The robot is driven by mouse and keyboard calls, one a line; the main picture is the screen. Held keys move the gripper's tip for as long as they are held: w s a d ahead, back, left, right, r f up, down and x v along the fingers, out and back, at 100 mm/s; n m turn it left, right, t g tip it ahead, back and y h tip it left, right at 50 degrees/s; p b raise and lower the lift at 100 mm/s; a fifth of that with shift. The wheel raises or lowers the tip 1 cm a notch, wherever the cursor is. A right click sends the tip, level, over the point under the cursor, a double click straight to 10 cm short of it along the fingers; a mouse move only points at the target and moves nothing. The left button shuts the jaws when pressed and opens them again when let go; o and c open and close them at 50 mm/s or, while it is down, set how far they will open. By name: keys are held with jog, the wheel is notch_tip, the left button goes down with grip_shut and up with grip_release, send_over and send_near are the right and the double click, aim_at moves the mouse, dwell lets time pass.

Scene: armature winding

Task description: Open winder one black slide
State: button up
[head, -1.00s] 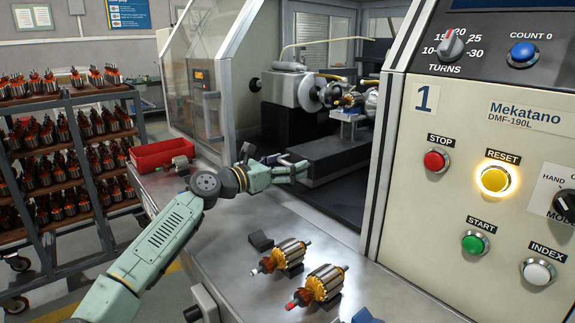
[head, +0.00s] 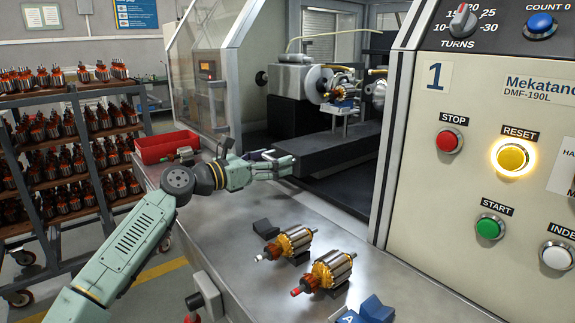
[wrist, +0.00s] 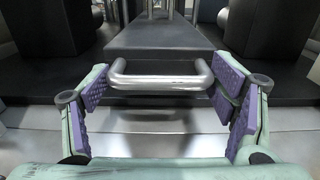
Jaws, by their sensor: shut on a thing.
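The black slide (head: 335,150) of winder one is a long dark block inside the open machine bay, below the spindle. Its top and front also show in the wrist view (wrist: 158,38). A silver bar handle (wrist: 160,84) sits on its front. My gripper (head: 293,166) is at the front of the slide. In the wrist view my gripper (wrist: 161,88) has its purple-padded fingers at the two ends of the handle and is shut on it. The handle is too small to make out in the head view.
An armature (head: 346,93) sits in the winder above the slide. Two armatures (head: 289,243) (head: 333,272) rest on the metal bench (head: 225,232) in front. A red bin (head: 166,147) stands at left. The control panel (head: 470,180) is at right, its yellow RESET button (head: 512,158) lit.

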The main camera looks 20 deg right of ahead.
jog(key=b+v, duration=0.9)
jog(key=v, duration=2.2)
jog(key=shift+s+a, duration=0.25)
jog(key=shift+a, duration=0.05)
jog(key=o, duration=1.4)
jog(key=shift+r, duration=0.1)
jog(key=shift+o, duration=0.2)
jog(key=v, duration=1.2)
jog(key=shift+r, duration=0.1)
